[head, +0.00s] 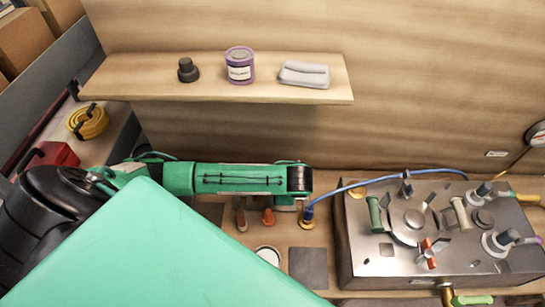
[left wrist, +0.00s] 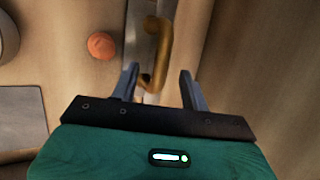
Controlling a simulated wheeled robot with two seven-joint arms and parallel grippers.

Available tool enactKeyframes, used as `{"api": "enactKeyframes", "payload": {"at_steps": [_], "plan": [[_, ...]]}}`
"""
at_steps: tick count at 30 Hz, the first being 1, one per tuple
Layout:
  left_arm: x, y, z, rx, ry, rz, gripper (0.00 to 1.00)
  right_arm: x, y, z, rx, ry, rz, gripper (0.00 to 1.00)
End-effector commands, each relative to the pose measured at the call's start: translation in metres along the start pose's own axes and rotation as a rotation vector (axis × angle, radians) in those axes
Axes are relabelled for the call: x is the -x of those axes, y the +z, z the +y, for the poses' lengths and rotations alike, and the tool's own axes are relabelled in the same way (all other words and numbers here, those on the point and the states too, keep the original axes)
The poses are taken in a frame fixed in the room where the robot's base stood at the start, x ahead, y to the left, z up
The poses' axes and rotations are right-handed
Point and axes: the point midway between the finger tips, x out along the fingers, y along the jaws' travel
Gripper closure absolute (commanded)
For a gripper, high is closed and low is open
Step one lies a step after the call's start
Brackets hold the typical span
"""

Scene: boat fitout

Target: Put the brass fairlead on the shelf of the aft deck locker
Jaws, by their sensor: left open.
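The brass fairlead appears to be the curved brass piece (left wrist: 163,42) in the left wrist view, just beyond my fingertips. Its lower end shows near the left finger, and I cannot tell whether they touch. My left gripper (left wrist: 158,76) is open with nothing clamped in it. In the head view my left arm covers this spot, and I cannot make out the piece there. The wooden shelf (head: 130,87) runs along the back wall, above and behind my arm. My right gripper is not in view.
A steel panel (head: 375,268) with valves and a blue hose (head: 395,175) lie to the right.

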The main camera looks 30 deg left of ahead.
Motion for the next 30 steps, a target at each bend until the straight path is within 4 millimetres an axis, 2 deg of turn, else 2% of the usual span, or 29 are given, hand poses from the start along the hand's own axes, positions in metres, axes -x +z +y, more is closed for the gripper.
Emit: {"api": "enactKeyframes", "payload": {"at_steps": [6, 9, 18, 27, 28, 30], "plan": [[-0.016, 0.000, -0.001, 0.000, 0.000, 0.000, 0.54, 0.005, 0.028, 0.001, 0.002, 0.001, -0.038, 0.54], [-0.023, 0.000, -0.002, 0.000, 0.000, -0.001, 0.54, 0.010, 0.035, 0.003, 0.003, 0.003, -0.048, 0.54], [-0.060, -0.003, -0.004, -0.001, 0.000, 0.000, 0.54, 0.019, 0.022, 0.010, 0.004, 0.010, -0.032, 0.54], [-0.066, -0.004, -0.003, -0.002, 0.000, 0.003, 0.54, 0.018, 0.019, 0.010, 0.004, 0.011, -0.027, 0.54], [-0.066, -0.004, -0.003, -0.002, 0.000, 0.002, 0.56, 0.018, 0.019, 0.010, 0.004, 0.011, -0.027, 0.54], [-0.066, -0.003, -0.004, -0.002, 0.000, 0.002, 0.70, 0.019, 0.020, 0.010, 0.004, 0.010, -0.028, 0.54]]}}
